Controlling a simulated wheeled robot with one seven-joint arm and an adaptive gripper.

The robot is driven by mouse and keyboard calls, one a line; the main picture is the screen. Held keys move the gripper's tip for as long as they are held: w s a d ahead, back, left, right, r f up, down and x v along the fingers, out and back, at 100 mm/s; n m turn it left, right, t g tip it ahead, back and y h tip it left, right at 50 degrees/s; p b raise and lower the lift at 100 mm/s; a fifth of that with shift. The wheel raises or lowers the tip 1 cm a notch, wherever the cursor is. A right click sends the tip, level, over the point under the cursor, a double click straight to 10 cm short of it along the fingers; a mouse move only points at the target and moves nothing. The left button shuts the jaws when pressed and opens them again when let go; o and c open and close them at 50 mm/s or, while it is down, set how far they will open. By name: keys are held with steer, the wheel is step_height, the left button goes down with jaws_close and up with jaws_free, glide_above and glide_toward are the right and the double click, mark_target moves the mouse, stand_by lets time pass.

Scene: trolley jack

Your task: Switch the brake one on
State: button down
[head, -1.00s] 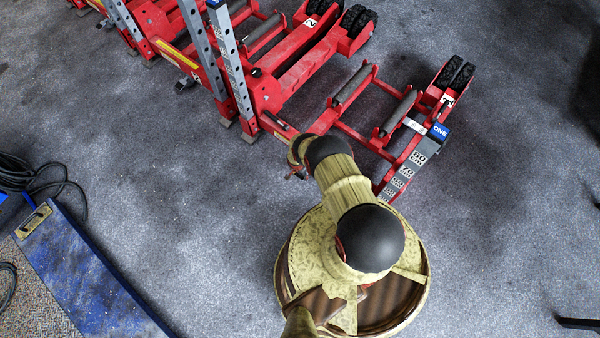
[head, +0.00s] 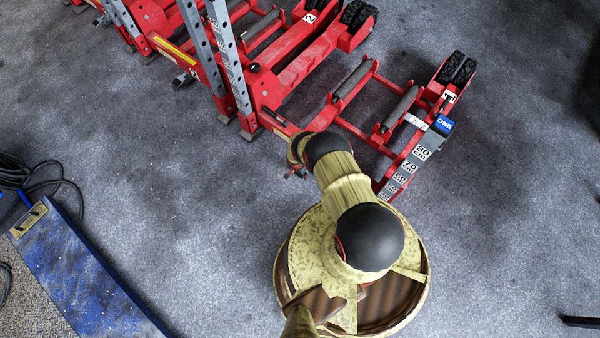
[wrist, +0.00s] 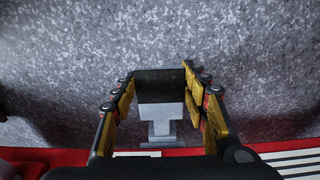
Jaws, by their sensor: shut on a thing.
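The red trolley jack one (head: 379,150) stands at the right of the row in the head view, with a blue ONE label (head: 445,124) on its grey scaled post. In the wrist view, a grey pedal-like part (wrist: 160,112) with a black end, seemingly its brake, sticks out from the red frame. My gripper (wrist: 161,84) has a finger on each side of the black end and is shut on it. In the head view my gripper (head: 297,172) is mostly hidden by my arm at the jack's near left corner.
Jack two (head: 290,75) and more red jacks stand to the upper left, with upright grey posts. A blue ramp-like board (head: 80,270) and black cables (head: 30,178) lie at left.

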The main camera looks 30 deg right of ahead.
steer(key=c, duration=1.4)
jaws_free()
steer(key=shift+s+a+f, duration=0.15)
steer(key=shift+a, duration=0.05)
steer(key=o, duration=0.4)
steer(key=shift+o, duration=0.2)
steer(key=shift+d, duration=0.1)
steer(key=shift+r, duration=0.2)
steer(key=shift+r, duration=1.2)
step_height(320, 180, up, 9)
steer(key=a, duration=0.1)
steer(key=shift+s+a+r, duration=0.15)
steer(key=shift+s+a, duration=0.05)
steer(key=shift+a, duration=0.05)
